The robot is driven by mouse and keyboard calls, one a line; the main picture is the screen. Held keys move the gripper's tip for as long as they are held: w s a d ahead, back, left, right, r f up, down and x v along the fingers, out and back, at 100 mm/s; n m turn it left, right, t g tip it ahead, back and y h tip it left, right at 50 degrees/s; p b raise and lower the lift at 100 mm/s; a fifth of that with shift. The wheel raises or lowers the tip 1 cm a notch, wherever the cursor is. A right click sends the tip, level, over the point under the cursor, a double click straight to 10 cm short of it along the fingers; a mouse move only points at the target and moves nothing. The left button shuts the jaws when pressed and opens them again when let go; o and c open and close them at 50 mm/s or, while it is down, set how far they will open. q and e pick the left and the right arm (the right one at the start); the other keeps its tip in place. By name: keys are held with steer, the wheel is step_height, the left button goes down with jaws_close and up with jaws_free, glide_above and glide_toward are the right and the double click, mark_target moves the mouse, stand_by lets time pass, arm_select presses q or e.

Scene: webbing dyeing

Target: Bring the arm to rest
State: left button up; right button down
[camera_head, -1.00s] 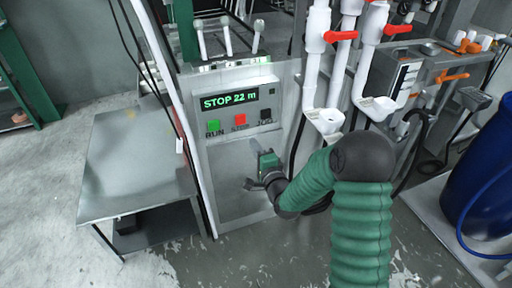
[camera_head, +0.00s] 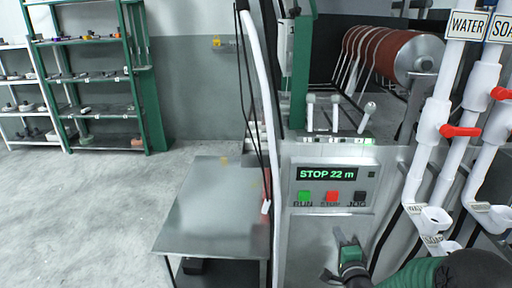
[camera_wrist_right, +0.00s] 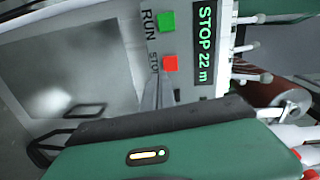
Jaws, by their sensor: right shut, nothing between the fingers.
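My right arm (camera_head: 415,275) comes in at the lower right of the head view, with a green sleeve and a dark joint. My right gripper (camera_head: 328,276) is low in front of the machine's control panel (camera_head: 290,225), below its buttons. Its fingers are shut with nothing between them. In the right wrist view the grey fingertips (camera_wrist_right: 156,90) overlap the panel near the red STOP button (camera_wrist_right: 170,63). I cannot tell from this whether they touch it. The display (camera_head: 327,173) reads "STOP 22 m". My left gripper is not in view.
A bare metal table (camera_head: 212,215) stands left of the panel. White pipes with red valves (camera_head: 460,131) and funnels rise at the right. A roller (camera_head: 400,52) is behind the panel. Green shelving (camera_head: 95,80) stands at the far left, with open floor before it.

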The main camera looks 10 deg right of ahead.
steer(key=s+a+f+n+g+y, duration=0.25)
steer(key=a+f+n+g, duration=0.2)
steer(key=a+n, duration=0.25)
steer(key=s+a+f+n+g, duration=0.35)
steer(key=s+a+n, duration=0.2)
steer(key=s, duration=0.45)
steer(key=s+a+f+n+g, duration=0.2)
steer(key=s+a+n+g, duration=0.3)
steer(key=s, duration=0.6)
step_height(320, 180, up, 20)
steer(key=n+g+p, duration=0.1)
steer(key=p, duration=1.8)
steer(key=shift+s+d+f+n+y+p, duration=0.25)
steer(key=shift+s+d+n+y+p, duration=0.05)
steer(key=shift+s+d+n+y, duration=0.1)
